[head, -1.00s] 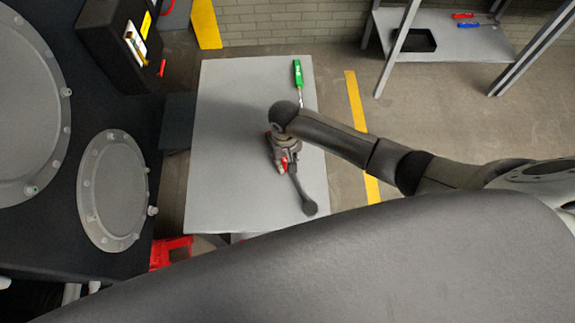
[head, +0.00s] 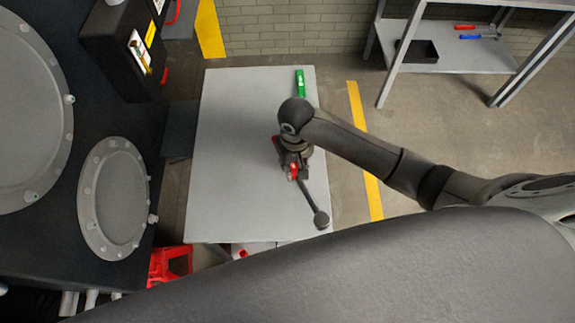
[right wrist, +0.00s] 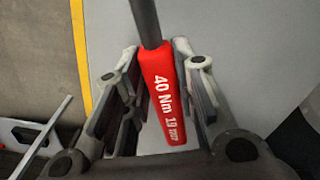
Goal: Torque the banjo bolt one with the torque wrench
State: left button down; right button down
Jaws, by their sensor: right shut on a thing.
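The torque wrench has a red handle (right wrist: 165,95) marked "40 Nm 19 mm" and a dark shaft. My right gripper (head: 293,168) is shut on this red handle over the right part of the grey table (head: 240,150). In the head view the wrench's dark shaft (head: 308,198) points toward the table's near right corner, ending in a round head (head: 321,219). I cannot tell whether the wrench touches the table. In the right wrist view my right gripper's fingers (right wrist: 160,98) flank the handle. I cannot pick out banjo bolt one. My left gripper is out of view.
A dark chassis with round bolted covers (head: 114,200) stands at the left. A green-handled tool (head: 300,84) lies at the table's far edge. A shelf (head: 450,62) stands back right. The table's left is bare.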

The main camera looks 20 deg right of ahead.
jog(key=s+d+r+b, duration=0.1)
jog(key=s+d+r, duration=0.3)
jog(key=s, duration=0.6)
notch_tip(320, 180, up, 2)
jog(key=shift+s+r+b, duration=0.25)
jog(key=shift+b, duration=0.05)
jog(key=c, duration=1.8)
grip_release()
jog(key=shift+c, duration=0.2)
grip_shut()
